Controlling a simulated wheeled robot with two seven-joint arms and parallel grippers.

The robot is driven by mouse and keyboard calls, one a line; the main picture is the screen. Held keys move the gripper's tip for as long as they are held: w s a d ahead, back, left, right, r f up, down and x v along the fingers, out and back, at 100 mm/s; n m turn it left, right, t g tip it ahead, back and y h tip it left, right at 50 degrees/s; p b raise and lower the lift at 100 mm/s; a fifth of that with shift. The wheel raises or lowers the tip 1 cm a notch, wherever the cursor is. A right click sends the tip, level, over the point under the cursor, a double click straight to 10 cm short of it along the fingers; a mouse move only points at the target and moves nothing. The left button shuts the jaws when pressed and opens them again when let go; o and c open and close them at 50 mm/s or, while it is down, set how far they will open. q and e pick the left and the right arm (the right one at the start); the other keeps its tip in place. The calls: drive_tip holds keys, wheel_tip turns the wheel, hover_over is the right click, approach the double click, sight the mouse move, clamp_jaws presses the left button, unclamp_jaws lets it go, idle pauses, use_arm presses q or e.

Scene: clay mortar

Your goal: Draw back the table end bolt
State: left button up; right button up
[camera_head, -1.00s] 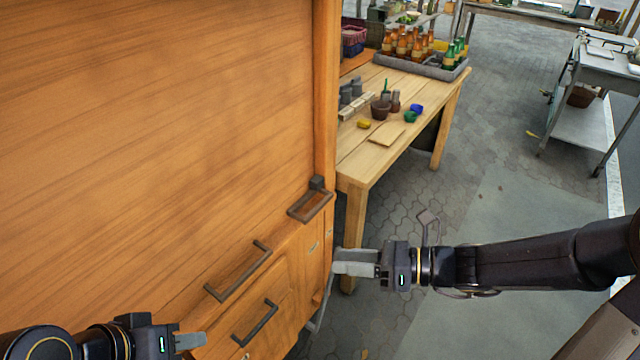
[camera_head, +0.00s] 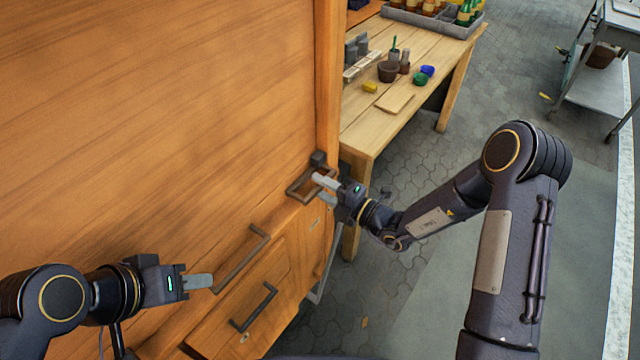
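A dark metal loop handle (camera_head: 298,191) with a small block (camera_head: 318,157) at its upper end sits by the right-hand post of the wooden cabinet, at the end nearest the table; it looks like the table end bolt. My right gripper (camera_head: 323,189) is at the loop's right side, its two light fingers apart. The fingers overlap the loop in the picture; I cannot tell whether they touch it. My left gripper (camera_head: 202,281) is in front of the cabinet, beside the left end of the upper drawer handle (camera_head: 240,262). Its fingers show edge-on, so their gap is hidden.
A lower drawer handle (camera_head: 254,308) sits on the cabinet (camera_head: 180,130) front. A wooden table (camera_head: 372,135) with pots, small blocks and a bottle tray (camera_head: 436,23) stands behind on the right. Paved floor (camera_head: 420,155) is open to the right.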

drive_tip(key=shift+w+a, duration=0.25)
drive_tip(key=shift+a, duration=0.1)
clamp_jaws()
